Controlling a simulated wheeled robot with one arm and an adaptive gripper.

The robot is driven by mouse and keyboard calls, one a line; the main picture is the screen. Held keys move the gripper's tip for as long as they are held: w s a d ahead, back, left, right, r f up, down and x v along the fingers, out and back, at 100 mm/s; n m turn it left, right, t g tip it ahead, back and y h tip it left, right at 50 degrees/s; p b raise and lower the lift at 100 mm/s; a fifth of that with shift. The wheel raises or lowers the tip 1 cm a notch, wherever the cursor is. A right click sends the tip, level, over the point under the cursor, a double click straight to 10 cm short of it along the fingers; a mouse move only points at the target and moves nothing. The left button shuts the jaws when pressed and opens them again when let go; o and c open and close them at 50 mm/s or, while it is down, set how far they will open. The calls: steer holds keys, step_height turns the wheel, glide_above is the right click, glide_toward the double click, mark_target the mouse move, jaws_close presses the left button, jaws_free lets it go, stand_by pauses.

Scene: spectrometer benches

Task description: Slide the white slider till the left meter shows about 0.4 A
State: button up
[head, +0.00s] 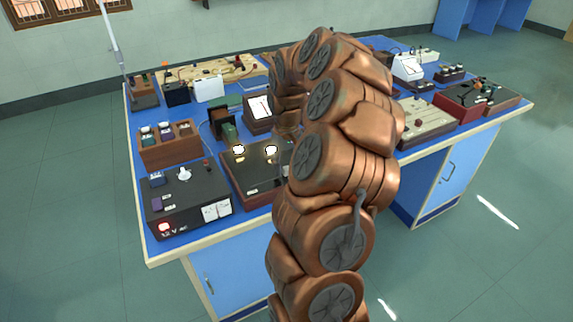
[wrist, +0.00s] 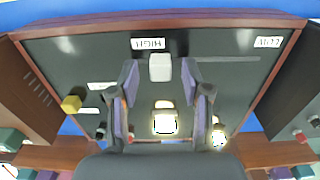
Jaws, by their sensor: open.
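The white slider (wrist: 160,67) sits close to the HIGH label (wrist: 160,44) on a dark panel (wrist: 90,60) in the wrist view. A thin slot (wrist: 226,59) runs from it toward the LOW label (wrist: 268,42) at right. My gripper (wrist: 161,76) is open, with one finger on each side of the slider. Small gaps seem to show, but contact is unclear. In the head view, my arm hides the slider and the gripper.
The blue bench (head: 160,253) is crowded with other instruments. Open floor (head: 60,200) lies left of it.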

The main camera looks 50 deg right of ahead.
steer(key=shift+f, duration=0.35)
jaws_close()
stand_by(0.5)
